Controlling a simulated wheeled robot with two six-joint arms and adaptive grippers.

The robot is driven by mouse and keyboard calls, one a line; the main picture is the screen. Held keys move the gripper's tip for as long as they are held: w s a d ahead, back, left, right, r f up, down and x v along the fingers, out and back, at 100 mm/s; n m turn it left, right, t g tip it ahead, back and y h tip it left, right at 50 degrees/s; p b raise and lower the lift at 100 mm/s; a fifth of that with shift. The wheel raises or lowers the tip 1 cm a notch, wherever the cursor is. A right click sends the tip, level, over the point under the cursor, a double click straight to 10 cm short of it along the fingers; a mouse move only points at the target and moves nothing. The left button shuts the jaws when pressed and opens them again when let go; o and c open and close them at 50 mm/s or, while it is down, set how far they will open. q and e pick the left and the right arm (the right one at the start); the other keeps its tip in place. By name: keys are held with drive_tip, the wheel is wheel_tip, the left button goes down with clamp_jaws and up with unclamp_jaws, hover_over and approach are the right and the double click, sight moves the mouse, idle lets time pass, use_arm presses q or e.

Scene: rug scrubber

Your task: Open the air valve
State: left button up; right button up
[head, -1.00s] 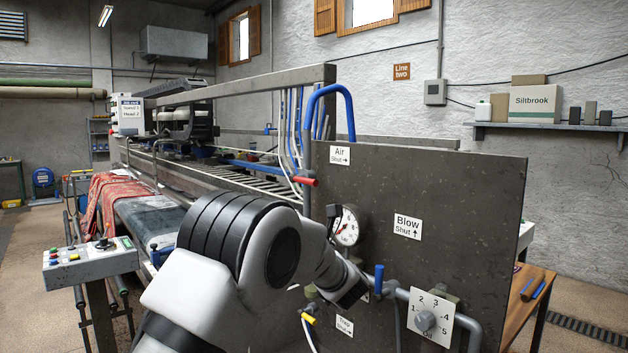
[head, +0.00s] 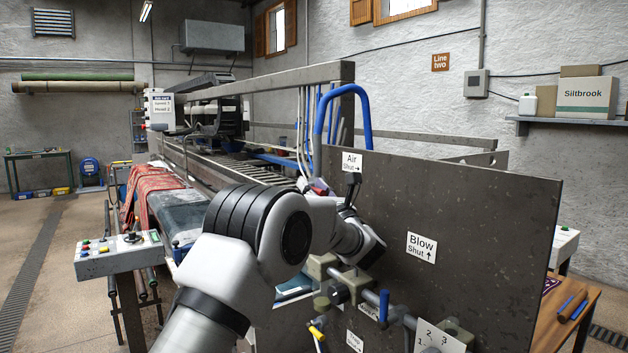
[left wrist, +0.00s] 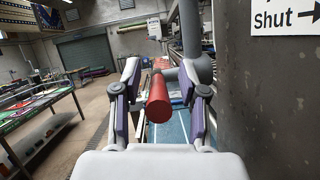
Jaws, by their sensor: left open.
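The red air valve handle (left wrist: 158,95) points toward the camera in the left wrist view, between the two fingers of my left gripper (left wrist: 160,76). The fingers are open, with gaps showing on both sides of the handle. In the head view my left gripper (head: 337,188) is up beside the panel's left edge, just below the "Air, Shut →" sign (head: 352,162). It hides most of the handle there. The sign's word "Shut" and its right-pointing arrow also show in the left wrist view (left wrist: 285,18). My right gripper is out of view.
The grey panel (head: 470,215) stands close to the right of my left gripper. A "Blow" sign (head: 421,247), a blue lever (head: 384,304) and a yellow lever (head: 317,333) are lower on it. A blue hose (head: 345,88) arches above. A button console (head: 118,255) stands at left.

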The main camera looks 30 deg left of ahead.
use_arm(q)
drive_tip(key=shift+s+r, duration=0.1)
clamp_jaws()
